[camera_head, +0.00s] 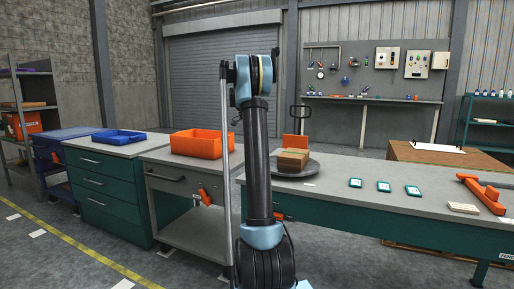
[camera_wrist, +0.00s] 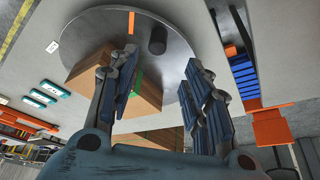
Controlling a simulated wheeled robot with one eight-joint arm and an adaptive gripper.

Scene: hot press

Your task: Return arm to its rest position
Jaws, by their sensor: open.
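My arm stands upright in the middle of the head view; my gripper cannot be made out there. In the wrist view my gripper (camera_wrist: 165,88) is open, with its two fingers spread and nothing held between them. A cardboard box (camera_wrist: 150,98) lies beyond the fingers, partly covered by the left one. It rests on a round grey plate (camera_wrist: 85,28), which also bears a dark cylinder (camera_wrist: 158,40) and an orange mark. In the head view the box (camera_head: 293,157) sits on the round plate (camera_head: 312,170), just right of my arm.
The grey workbench (camera_head: 340,187) carries several small green-framed cards (camera_head: 384,186) and an orange tool (camera_head: 482,194) at right. An orange bin (camera_head: 202,143) stands on a cart left of my arm, with a blue tray (camera_head: 118,137) farther left. Open floor lies at front left.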

